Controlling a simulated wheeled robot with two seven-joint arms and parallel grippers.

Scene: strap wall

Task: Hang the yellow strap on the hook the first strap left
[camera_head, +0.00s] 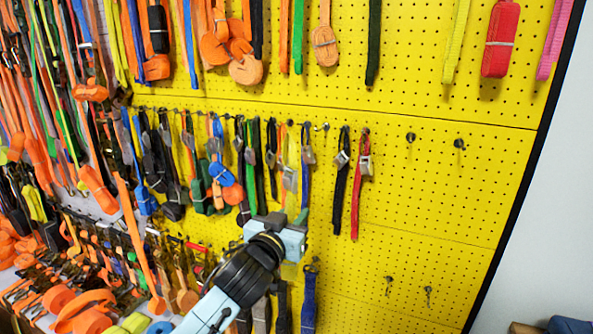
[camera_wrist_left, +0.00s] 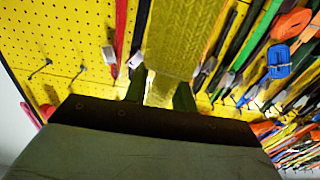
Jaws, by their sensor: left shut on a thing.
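My left gripper (camera_head: 292,232) is in front of the yellow pegboard, below the middle row of hanging straps. In the left wrist view its two dark fingers (camera_wrist_left: 160,92) are shut on a wide yellow strap (camera_wrist_left: 180,42), which fills the space between and beyond them. In the head view I cannot make out the held strap for sure; the gripper and arm cover that area. A small bare hook (camera_head: 326,127) shows in the middle row, left of the black strap. Which hook the first strap left, I cannot tell. My right gripper is not in view.
A red strap (camera_head: 360,190) and a black strap (camera_head: 341,185) hang right of my gripper. A blue strap (camera_head: 309,300) hangs below it. Bare hooks (camera_head: 410,137) (camera_head: 459,144) stand farther right, with clear board around them. Many straps crowd the left.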

